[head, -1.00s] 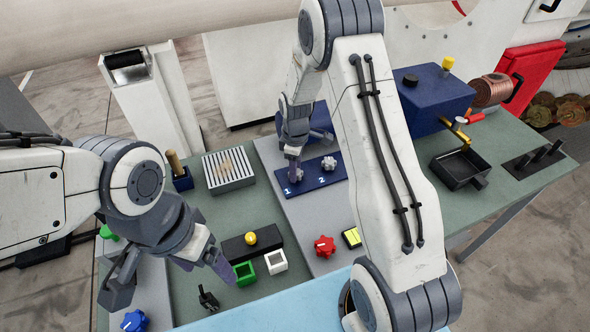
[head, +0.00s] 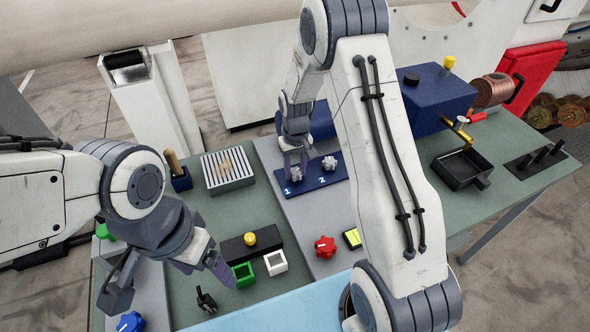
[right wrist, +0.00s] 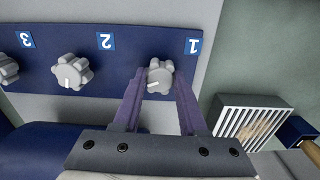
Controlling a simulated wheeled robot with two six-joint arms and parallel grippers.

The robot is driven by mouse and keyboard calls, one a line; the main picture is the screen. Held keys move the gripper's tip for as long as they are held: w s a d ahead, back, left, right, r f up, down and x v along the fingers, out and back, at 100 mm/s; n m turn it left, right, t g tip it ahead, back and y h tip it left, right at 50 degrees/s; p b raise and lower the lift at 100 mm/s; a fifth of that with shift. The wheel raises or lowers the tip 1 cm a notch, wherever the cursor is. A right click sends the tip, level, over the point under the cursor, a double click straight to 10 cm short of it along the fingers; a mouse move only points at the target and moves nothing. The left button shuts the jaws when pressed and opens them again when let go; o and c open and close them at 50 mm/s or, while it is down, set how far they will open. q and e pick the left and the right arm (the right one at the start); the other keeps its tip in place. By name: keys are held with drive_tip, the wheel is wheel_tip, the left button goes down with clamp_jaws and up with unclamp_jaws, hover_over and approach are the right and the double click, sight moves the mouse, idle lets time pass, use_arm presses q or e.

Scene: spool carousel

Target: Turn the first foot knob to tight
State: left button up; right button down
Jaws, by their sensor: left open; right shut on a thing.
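The first foot knob (head: 296,174) is a light grey lobed knob beside the label 1 on a dark blue plate (head: 312,184). In the right wrist view the knob (right wrist: 160,72) sits between the purple fingers of my right gripper (right wrist: 159,88), which is shut on it. A short pale mark shows on its lower left edge there. In the head view the right gripper (head: 296,162) reaches down to the knob from behind. My left gripper (head: 172,282) is open and empty above the left front of the table.
Knob 2 (right wrist: 71,72) and knob 3 (right wrist: 7,69) stand along the same plate. A slatted box (right wrist: 250,125) lies beside the plate. A red knob (head: 325,247), green box (head: 243,275), white box (head: 276,262) and blue knob (head: 130,322) stand toward the front.

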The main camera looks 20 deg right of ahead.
sight(296, 170)
drive_tip(key=m, duration=0.4)
drive_tip(key=shift+m, duration=0.3)
drive_tip(key=m, duration=0.4)
drive_tip(key=shift+r+m+b, duration=0.1)
drive_tip(key=shift+m+b, duration=0.2)
drive_tip(key=shift+m, duration=0.1)
drive_tip(key=shift+c, duration=2.2)
unclamp_jaws()
wheel_tip(296, 170, up, 10)
drive_tip(key=b, duration=0.2)
drive_tip(key=shift+r, duration=0.2)
